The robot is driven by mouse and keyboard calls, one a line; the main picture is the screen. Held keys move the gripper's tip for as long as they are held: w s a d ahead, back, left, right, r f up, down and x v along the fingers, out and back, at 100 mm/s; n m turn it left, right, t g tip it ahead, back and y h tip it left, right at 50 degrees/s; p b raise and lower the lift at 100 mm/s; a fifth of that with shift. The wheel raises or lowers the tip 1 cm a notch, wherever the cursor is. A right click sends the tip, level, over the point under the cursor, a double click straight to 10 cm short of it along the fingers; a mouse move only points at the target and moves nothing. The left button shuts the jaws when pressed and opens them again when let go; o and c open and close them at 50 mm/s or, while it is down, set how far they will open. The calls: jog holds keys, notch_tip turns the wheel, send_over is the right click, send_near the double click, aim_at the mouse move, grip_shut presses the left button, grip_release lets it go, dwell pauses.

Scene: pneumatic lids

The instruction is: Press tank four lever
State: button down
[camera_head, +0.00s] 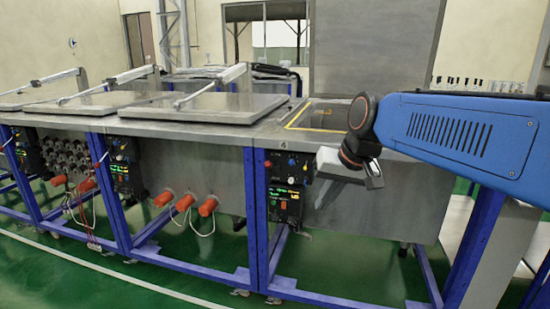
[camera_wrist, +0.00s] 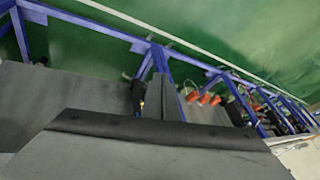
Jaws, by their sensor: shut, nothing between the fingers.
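Tank four (camera_head: 380,205) is the grey metal tank at the right, with a small "4" on its rim. Its control panel (camera_head: 287,185) is on the blue frame post, with small knobs, coloured lights and a display. I cannot tell clearly which small part is the lever. My gripper (camera_head: 324,160) is just right of the upper panel, pointing left towards it, shut and empty. I see no clear contact. In the wrist view my gripper (camera_wrist: 150,127) fills the lower part, and the panel is mostly hidden.
Tank four's lid (camera_head: 375,55) stands raised behind the tank. Closed lids (camera_head: 205,107) cover the tanks to the left. Orange plugs (camera_head: 207,206) stick out from the neighbouring tank's front. Green floor (camera_head: 180,265) lies open in front of the blue frames.

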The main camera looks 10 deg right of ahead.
aim_at(270, 163)
jog(key=w+r+m+y, duration=0.1)
jog(key=w+r, duration=0.3)
jog(key=w, duration=0.3)
jog(key=w+r, duration=0.4)
jog(key=w, duration=0.4)
jog(key=w+r+m+t+y, duration=0.1)
jog(key=w+r, duration=0.3)
jog(key=w, duration=0.3)
jog(key=shift+w+m+y, duration=0.25)
jog(key=shift+m+y, duration=0.05)
jog(key=x, duration=1.3)
jog(key=shift+w+a+f, duration=0.1)
jog(key=shift+w+f, duration=0.1)
jog(key=shift+f, duration=0.15)
jog(key=shift+s+a+f, duration=0.1)
jog(key=shift+a+f, duration=0.05)
